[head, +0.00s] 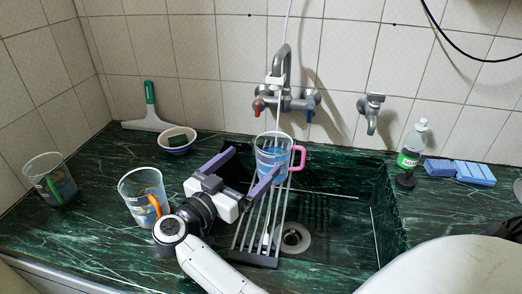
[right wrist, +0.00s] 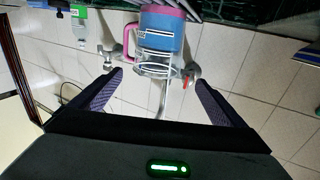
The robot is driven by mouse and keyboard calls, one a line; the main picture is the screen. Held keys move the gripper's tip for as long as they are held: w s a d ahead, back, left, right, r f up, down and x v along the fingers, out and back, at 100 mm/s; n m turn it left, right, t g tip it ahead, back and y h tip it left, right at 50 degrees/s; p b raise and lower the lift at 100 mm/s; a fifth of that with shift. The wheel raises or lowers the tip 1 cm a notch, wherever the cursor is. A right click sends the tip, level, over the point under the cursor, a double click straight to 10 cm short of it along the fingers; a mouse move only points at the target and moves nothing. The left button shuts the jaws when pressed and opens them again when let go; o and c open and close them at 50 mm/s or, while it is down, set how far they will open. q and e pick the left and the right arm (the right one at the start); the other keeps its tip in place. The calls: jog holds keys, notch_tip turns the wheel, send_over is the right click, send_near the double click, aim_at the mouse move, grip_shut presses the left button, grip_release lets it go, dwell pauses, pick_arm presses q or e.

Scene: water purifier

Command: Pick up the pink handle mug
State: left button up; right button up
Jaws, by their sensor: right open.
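The pink handle mug (head: 271,160) is a clear cup with a blue pattern. It stands on the metal rack over the sink, with its handle on the right in the head view. In the right wrist view, which is upside down, the mug (right wrist: 162,35) is ahead of the fingertips, with its handle to the left. My right gripper (head: 254,161) is open and empty, its two dark fingers spread toward the mug, one at its left and one low in front. The mug is not gripped. My left gripper is out of view.
An orange-handled mug (head: 142,191) stands just left of my right gripper; a green-handled one (head: 62,182) is farther left. A bowl (head: 175,148) and squeegee (head: 148,120) are behind. The faucet (head: 281,70) rises behind the mug. A soap bottle (head: 411,150) and blue sponges (head: 472,173) are right.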

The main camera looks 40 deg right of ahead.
aim_at(264, 151)
jog(key=d, duration=0.3)
jog(key=shift+d+r, duration=0.15)
jog(key=shift+d, duration=0.15)
jog(key=shift+p+x, duration=0.4)
jog(key=shift+x, duration=2.35)
jog(key=shift+r, duration=0.1)
jog(key=c, duration=1.9)
jog(key=shift+c, duration=0.5)
jog(key=shift+r, duration=0.2)
